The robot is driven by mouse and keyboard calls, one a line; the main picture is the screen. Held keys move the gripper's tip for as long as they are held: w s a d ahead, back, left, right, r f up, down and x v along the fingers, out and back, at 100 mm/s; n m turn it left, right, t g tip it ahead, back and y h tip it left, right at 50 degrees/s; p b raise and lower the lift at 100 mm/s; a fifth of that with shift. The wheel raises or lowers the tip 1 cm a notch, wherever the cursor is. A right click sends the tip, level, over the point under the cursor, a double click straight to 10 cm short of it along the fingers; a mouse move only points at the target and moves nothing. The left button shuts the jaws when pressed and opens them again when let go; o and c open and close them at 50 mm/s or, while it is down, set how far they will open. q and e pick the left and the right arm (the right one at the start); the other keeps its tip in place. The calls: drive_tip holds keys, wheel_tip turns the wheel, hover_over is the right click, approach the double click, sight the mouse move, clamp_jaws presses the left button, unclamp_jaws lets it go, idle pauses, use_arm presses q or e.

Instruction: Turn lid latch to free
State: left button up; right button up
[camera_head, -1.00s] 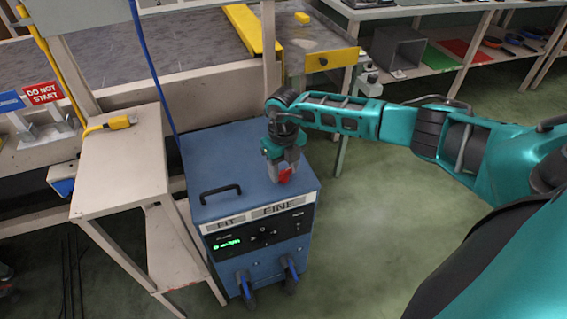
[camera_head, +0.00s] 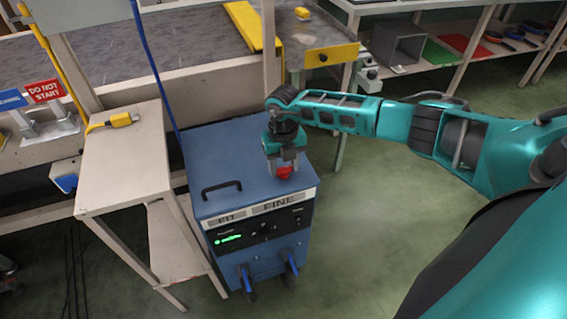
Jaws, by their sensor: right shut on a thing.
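The blue cabinet (camera_head: 240,160) stands on the floor at the centre, with a black handle (camera_head: 221,190) on its lid. A red latch (camera_head: 284,172) sits near the right front of the lid. My right gripper (camera_head: 283,170) points down over it and is shut on the red latch. The fingers partly hide the latch, so its exact angle is hard to tell. My left gripper is not in view.
A beige side table (camera_head: 130,165) with a yellow device (camera_head: 120,120) stands left of the cabinet. The conveyor bench (camera_head: 190,80) runs behind, with a yellow plate (camera_head: 332,55) at its end. Shelves (camera_head: 470,65) stand at the back right. Green floor (camera_head: 370,230) is clear at right.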

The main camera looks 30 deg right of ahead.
sight(284, 168)
drive_tip(key=o, duration=1)
drive_tip(key=shift+o, duration=0.2)
drive_tip(key=shift+r, duration=0.5)
use_arm(q)
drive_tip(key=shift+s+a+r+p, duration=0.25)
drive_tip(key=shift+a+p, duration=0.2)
drive_tip(key=shift+p, duration=0.3)
use_arm(e)
wheel_tip(284, 168, up, 12)
